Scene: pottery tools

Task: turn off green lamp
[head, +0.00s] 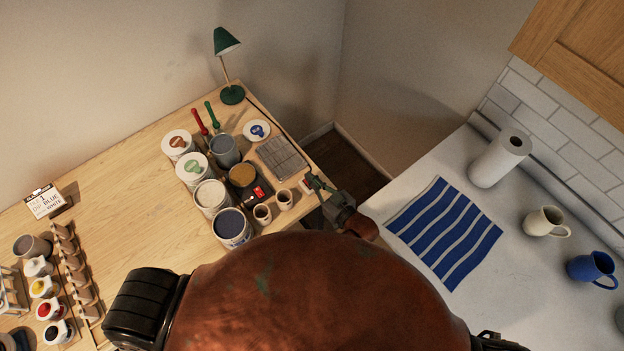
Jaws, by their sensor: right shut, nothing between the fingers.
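The green lamp (227,42) stands upright at the far corner of the wooden table, near the wall. Its round dark green base (232,95) rests on the table. Its shade tilts downward, so the bulb is hidden, and I cannot tell whether it is lit. My right gripper (318,184) is shut and empty beside the table's right edge, close to the small cups and well apart from the lamp. My left gripper is not in view.
Paint cans (212,196), a grey tray (280,158) and small cups (284,199) crowd the table between my right gripper and the lamp. A sign (46,203) stands at left. A counter at right holds a striped cloth (445,230), paper roll (498,160) and mugs.

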